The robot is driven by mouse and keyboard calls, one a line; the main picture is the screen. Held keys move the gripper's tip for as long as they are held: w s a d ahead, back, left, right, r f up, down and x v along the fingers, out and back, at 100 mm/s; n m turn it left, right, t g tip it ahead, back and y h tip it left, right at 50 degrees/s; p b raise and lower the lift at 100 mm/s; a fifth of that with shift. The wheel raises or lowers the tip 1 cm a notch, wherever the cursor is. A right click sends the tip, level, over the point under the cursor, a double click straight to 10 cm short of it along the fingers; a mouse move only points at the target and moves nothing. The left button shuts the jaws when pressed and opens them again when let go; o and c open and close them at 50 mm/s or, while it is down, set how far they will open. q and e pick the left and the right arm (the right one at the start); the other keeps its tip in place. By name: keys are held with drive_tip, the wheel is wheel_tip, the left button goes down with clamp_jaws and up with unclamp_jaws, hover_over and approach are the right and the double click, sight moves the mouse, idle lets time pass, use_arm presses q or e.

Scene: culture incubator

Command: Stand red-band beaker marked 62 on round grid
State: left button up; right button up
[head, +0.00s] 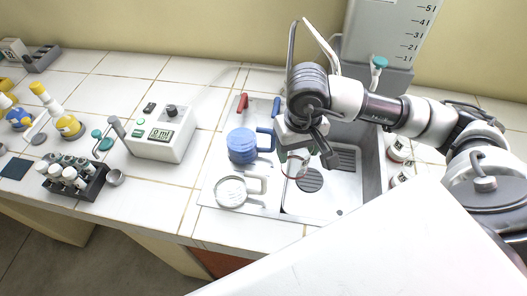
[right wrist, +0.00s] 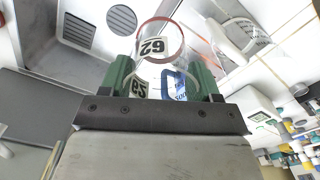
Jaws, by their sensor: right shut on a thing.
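My right gripper (head: 308,150) is shut on a clear beaker (head: 294,168) with a red band at its rim. In the right wrist view the beaker (right wrist: 158,48) shows the mark 62 between the green fingers. The dark round grid (head: 310,181) is set in the pale sink top, just right of and below the beaker in the head view. It also shows in the right wrist view (right wrist: 121,19). The beaker seems held above the surface, partly hidden by the gripper. My left gripper is not in view.
A dark square grid (head: 347,158) lies right of the round one. A blue mug (head: 242,146) and a clear handled beaker (head: 231,192) stand to the left. A white meter (head: 163,133) stands farther left.

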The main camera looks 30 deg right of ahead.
drive_tip(key=w+a+f+p, duration=0.1)
drive_tip(key=w+f, duration=0.1)
drive_tip(key=w+a+f+p, duration=0.1)
drive_tip(key=w+f, duration=0.1)
drive_tip(key=f, duration=0.1)
drive_tip(key=w+f+p, duration=0.1)
drive_tip(key=w+f, duration=0.2)
drive_tip(key=shift+a, duration=0.4)
drive_tip(key=shift+f, duration=0.2)
drive_tip(key=shift+f, duration=0.2)
drive_tip(key=o, duration=1)
drive_tip(key=shift+r, duration=0.1)
